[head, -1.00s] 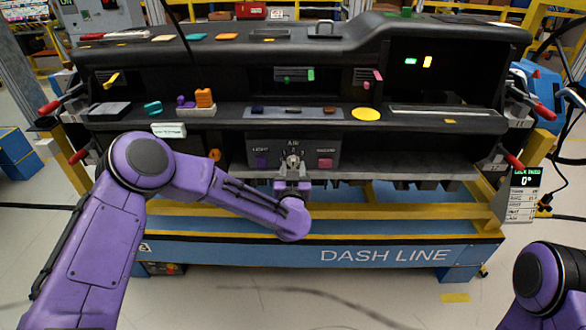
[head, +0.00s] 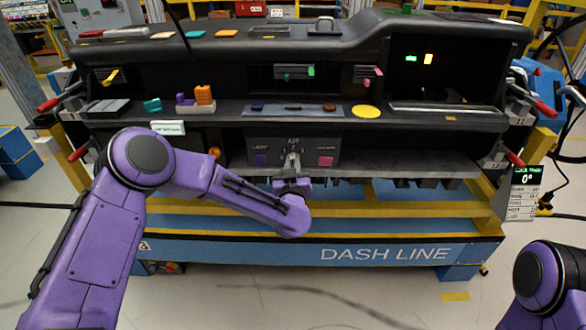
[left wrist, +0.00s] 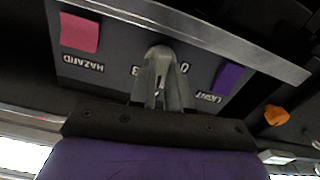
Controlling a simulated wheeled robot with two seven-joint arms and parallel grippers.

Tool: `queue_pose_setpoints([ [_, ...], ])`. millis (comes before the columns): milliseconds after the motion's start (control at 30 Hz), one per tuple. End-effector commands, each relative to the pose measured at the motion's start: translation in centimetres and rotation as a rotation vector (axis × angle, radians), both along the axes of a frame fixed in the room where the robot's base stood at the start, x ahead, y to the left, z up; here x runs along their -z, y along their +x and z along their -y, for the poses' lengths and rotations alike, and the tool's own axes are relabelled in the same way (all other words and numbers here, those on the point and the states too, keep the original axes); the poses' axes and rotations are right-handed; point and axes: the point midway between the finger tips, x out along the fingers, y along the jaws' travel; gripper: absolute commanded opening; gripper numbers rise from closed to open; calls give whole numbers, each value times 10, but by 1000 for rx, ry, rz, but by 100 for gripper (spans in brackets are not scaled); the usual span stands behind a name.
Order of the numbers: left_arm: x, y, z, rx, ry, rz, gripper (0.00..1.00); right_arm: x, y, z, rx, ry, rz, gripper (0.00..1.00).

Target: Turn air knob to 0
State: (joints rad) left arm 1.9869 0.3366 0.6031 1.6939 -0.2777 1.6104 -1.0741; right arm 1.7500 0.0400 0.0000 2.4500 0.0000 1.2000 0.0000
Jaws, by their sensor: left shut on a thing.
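The air knob (left wrist: 160,50) is on a dark grey control panel (head: 309,147) under the middle of the dashboard, below the label AIR. My left gripper (head: 292,160) reaches up to it from below and is shut on it. In the left wrist view the grey fingers (left wrist: 160,78) close around the knob and hide most of it. A 0 shows right of the fingers and a 3 left of them. The knob's pointer is hidden, so its setting cannot be read. My right gripper is out of view.
A purple LIGHT button (head: 262,160) and a pink HAZARD button (head: 326,161) flank the knob closely. The dashboard shelf edge (head: 400,122) overhangs the panel. A yellow frame rail (head: 400,227) runs below. An orange knob (head: 214,153) is to the left.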

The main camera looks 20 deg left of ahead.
Motion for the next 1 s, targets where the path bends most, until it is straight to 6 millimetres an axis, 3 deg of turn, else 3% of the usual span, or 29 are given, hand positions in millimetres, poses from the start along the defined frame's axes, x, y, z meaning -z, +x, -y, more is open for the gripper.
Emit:
queue_pose_setpoints([
  [1000,5,-1,-1,-1,-913,262,0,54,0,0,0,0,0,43],
])
